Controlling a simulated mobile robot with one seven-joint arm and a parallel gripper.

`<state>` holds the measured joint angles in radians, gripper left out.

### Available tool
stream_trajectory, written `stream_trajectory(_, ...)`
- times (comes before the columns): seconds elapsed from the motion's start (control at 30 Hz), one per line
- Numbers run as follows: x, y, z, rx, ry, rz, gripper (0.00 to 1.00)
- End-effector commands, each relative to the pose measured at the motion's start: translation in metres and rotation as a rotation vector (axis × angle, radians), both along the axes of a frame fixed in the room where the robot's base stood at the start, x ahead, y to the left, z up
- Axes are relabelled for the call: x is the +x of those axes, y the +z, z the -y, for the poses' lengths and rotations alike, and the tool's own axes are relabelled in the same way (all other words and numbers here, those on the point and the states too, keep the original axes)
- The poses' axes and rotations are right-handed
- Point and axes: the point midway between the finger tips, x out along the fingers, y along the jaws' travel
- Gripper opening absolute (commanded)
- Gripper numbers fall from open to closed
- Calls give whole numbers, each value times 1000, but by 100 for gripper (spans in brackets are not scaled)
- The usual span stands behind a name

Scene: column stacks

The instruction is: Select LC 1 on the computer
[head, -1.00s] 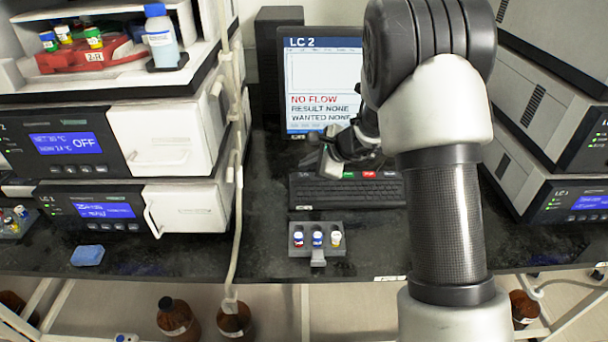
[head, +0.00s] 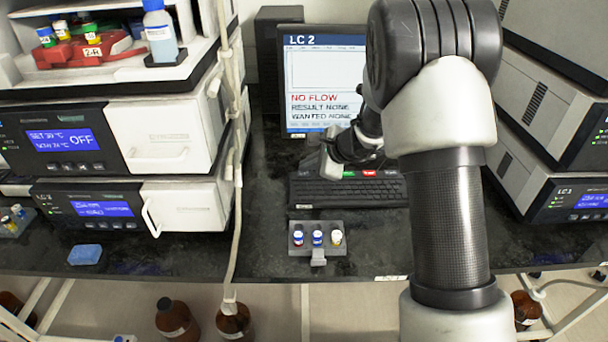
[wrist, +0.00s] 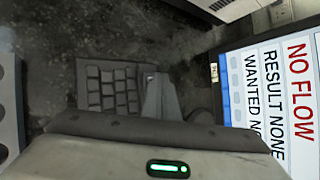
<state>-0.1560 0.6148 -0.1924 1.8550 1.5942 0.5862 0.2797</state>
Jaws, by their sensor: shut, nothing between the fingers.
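The computer monitor (head: 320,75) stands at the back, headed "LC 2", with "NO FLOW", "RESULT NONE" and "WANTED NONE" below. Its screen also shows in the wrist view (wrist: 270,100), at the right and turned sideways. The dark keyboard (head: 345,193) lies in front of it, with a green key (head: 349,174) and a red key (head: 369,173) along its back edge. My gripper (head: 330,172) is shut and empty over the keyboard's back left part. In the wrist view its fingertips (wrist: 158,90) are beside the keys; whether they touch cannot be told. My arm hides the screen's right side.
A grey rack (head: 318,240) with three small vials stands in front of the keyboard. Stacked instruments rise at left (head: 80,140) and right (head: 570,195). A pale tube (head: 237,190) hangs left of the keyboard. A blue block (head: 86,255) lies at the front left.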

Motion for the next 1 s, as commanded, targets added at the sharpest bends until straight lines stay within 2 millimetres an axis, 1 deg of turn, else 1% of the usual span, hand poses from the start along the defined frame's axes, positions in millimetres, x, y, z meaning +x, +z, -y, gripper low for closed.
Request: stream_trajectory(1.0,0,-9,0,0,0,0,0)
